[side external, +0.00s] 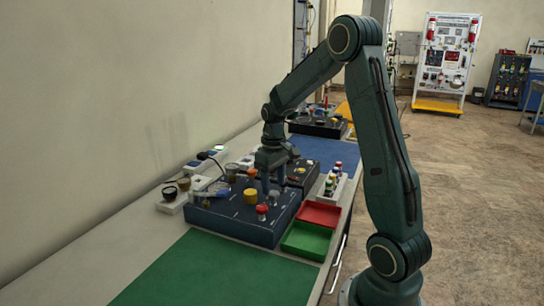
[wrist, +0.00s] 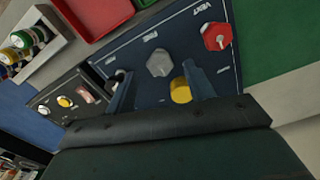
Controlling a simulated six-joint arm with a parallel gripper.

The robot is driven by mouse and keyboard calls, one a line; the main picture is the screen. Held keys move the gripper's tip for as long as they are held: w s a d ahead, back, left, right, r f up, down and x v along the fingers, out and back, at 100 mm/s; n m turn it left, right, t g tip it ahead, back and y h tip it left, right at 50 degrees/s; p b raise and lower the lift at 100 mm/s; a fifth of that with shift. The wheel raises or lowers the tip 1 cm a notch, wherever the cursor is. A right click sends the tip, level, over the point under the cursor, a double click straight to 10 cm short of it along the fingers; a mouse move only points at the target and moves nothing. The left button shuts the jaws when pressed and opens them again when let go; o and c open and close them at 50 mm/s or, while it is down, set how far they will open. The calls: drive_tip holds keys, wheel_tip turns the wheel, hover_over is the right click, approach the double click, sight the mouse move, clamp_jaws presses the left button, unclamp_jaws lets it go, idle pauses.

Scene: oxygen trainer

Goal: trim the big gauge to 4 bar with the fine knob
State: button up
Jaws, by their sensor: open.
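A dark blue panel box (side external: 225,222) stands on the bench; its face (wrist: 132,58) fills the middle of the wrist view. On it are a grey hexagonal knob (wrist: 160,63), a yellow knob (wrist: 181,91) and a red hexagonal knob (wrist: 216,37) by the VENT label. No gauge reading is legible.
A green tray (side external: 304,241) and a red tray (side external: 320,214) lie right of the panel. A white rack (side external: 333,186) of coloured-capped items and another dark box (side external: 303,174) stand behind. Small round dial-like parts (side external: 170,193) sit at the left. The green mat (side external: 200,275) is clear.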

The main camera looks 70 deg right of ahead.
sight(273, 195)
drive_tip(key=shift+f, duration=1.4)
drive_tip(key=c, duration=1)
drive_tip(key=shift+o, duration=0.2)
drive_tip(key=shift+m, duration=0.4)
drive_tip(key=m, duration=0.3)
drive_tip(key=shift+r+m, duration=0.1)
drive_tip(key=shift+m, duration=2.4)
